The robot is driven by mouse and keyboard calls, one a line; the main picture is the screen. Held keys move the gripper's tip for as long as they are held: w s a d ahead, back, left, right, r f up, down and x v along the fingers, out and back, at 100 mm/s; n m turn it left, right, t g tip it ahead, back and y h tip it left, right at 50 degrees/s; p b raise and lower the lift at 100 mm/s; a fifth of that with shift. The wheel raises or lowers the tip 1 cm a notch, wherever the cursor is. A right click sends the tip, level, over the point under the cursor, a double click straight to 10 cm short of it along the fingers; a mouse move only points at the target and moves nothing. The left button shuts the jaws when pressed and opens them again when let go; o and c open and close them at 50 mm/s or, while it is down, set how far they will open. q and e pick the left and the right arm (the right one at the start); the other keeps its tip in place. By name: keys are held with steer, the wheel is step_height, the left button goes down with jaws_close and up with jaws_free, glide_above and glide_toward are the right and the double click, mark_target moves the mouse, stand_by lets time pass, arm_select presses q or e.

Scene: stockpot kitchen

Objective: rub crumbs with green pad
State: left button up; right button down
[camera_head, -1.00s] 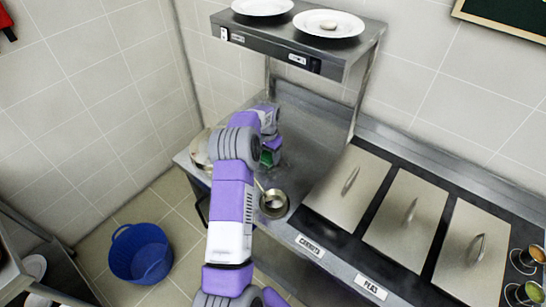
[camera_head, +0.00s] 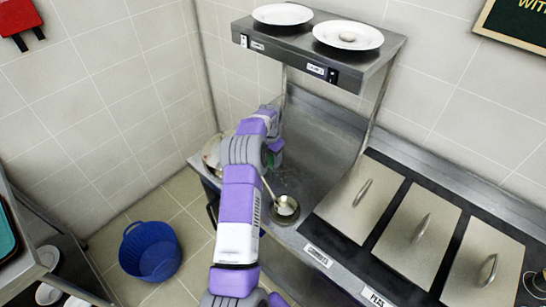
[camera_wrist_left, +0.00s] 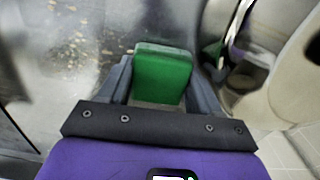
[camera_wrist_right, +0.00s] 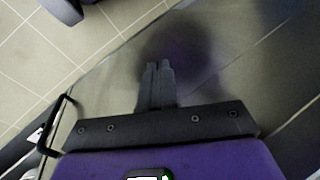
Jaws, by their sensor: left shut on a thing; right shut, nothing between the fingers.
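The green pad (camera_wrist_left: 163,75) is held between the fingers of my left gripper (camera_wrist_left: 160,70) in the left wrist view. In the head view my left gripper (camera_head: 274,147) is over the steel counter below the shelf, largely hidden by my own arm. Light brown crumbs (camera_wrist_left: 76,42) lie scattered on the counter to the left of the pad in the left wrist view. I cannot tell whether the pad touches the surface. My right gripper (camera_wrist_right: 159,68) is shut and empty in the right wrist view, above a dark grey surface.
A ladle (camera_head: 285,207) rests on the counter by my left arm, and a metal pot (camera_head: 211,153) stands at the counter's left end. A steel shelf (camera_head: 318,62) with two white plates overhangs the counter. Lidded bins (camera_head: 357,199) lie right. A blue basket (camera_head: 150,252) is on the floor.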

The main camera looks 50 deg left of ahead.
mark_target(274, 171)
arm_select(q)
steer(key=shift+s+d, duration=0.1)
steer(key=shift+s, duration=0.25)
steer(key=shift+w+d, duration=0.15)
steer(key=shift+d, duration=0.75)
steer(key=shift+w+d, duration=0.1)
steer(key=shift+d, duration=0.75)
steer(key=shift+w+d+b, duration=0.2)
steer(key=shift+w+d, duration=0.05)
steer(key=shift+d, duration=1.6)
steer(key=shift+w+d+b, duration=0.15)
steer(key=shift+w+d, duration=0.05)
steer(key=shift+d, duration=1.65)
steer(key=shift+w+d+f, duration=0.15)
steer(key=shift+d, duration=1.65)
steer(key=shift+s+d, duration=0.1)
steer(key=shift+s, duration=0.7)
steer(key=shift+s+a+r, duration=0.1)
steer(key=shift+a, duration=0.85)
steer(key=shift+s+a+r, duration=0.1)
steer(key=shift+a, duration=0.85)
steer(key=shift+s+a+f, duration=0.15)
steer(key=shift+a, duration=1.65)
steer(key=shift+s+a+p, duration=0.2)
steer(key=shift+a+p, duration=0.15)
steer(key=shift+a, duration=1.45)
steer(key=shift+s+a, duration=0.2)
steer(key=shift+a, duration=1.6)
